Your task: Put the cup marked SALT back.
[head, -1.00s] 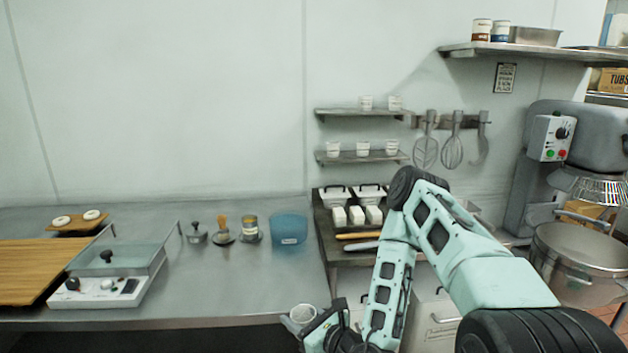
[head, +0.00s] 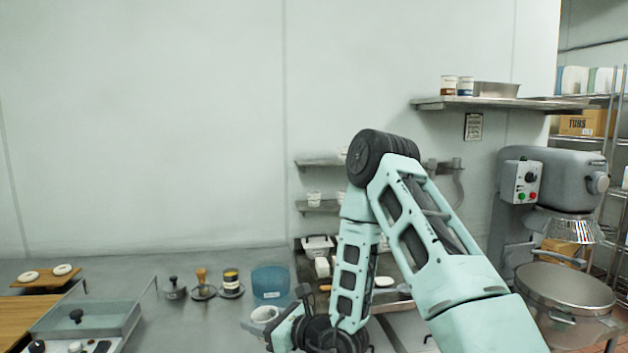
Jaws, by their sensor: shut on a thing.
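My gripper (head: 262,326) is shut on a white cup (head: 265,314) at the bottom of the head view, in front of the steel counter and just below the blue tub. The cup's open top faces up toward the camera. No marking on it can be read from here. Two small wall shelves hang behind my arm, an upper shelf (head: 316,162) and a lower shelf (head: 318,208). Small white cups (head: 314,199) stand on the lower shelf, and part of one (head: 342,153) shows on the upper shelf. My arm hides the right parts of both shelves.
White containers (head: 318,246) sit below the shelves. A mixer (head: 545,190) and large pot (head: 562,290) stand at right.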

